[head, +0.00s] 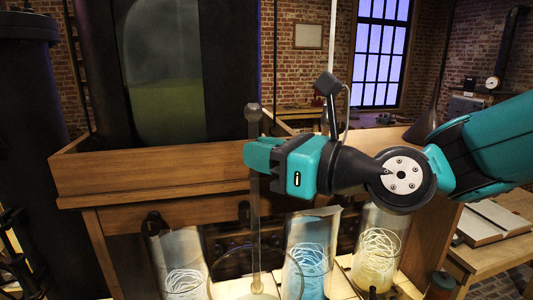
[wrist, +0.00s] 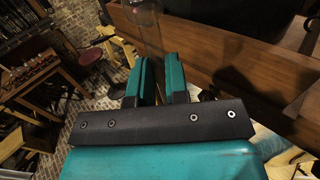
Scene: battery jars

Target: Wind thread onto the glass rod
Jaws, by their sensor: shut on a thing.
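My gripper (head: 262,155) is shut on the upright glass rod (head: 254,215), gripping its upper part below the dark knob at its top. In the wrist view the rod (wrist: 153,45) passes between the two teal fingers (wrist: 158,82). The rod's lower end reaches down to a pale round foot at the bottom edge of the head view, seen through clear glass. Pale thread lies in loose coils in a clear jar (head: 185,265), a blue-tinted jar (head: 312,250) and a yellow-tinted jar (head: 380,245). I cannot make out thread on the rod.
A wooden cabinet with a raised ledge (head: 150,172) stands right behind the rod and jars. Dark columns stand at the left. An open book (head: 495,222) lies on a side table at the right. The wrist view shows a stool (wrist: 90,55) and brick floor.

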